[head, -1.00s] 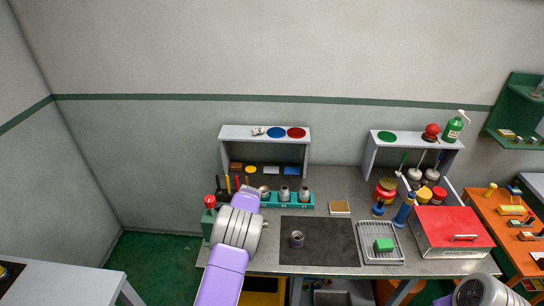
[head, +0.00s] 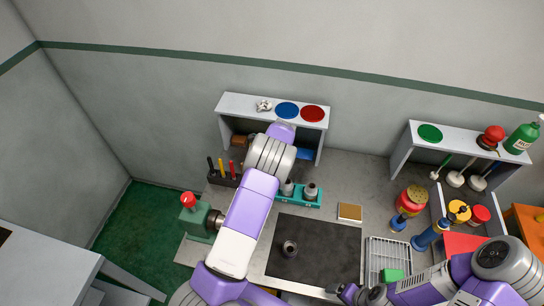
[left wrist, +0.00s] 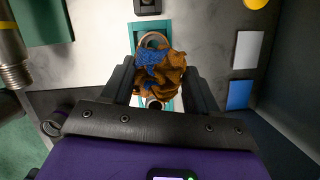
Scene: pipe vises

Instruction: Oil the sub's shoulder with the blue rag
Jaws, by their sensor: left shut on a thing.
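In the left wrist view my left gripper (left wrist: 158,68) is shut on a crumpled brown cloth with a blue patch (left wrist: 172,76). The cloth hangs over the teal rack (left wrist: 171,22), with a pale ring just behind it and a dark round opening just below it. I cannot tell whether it touches either. In the head view the left hand (head: 281,131) is at the left shelf, its fingers hidden. Grey fittings stand in the teal rack (head: 314,203). One dark fitting (head: 289,249) stands on the black mat (head: 320,262). My right gripper (head: 350,293) is low at the front edge, its jaws unclear.
A green vise (head: 196,216) with a red knob stands at the left bench edge. A threaded metal pipe (left wrist: 13,62) is close at left in the wrist view. The left shelf (head: 232,104) stands behind the rack.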

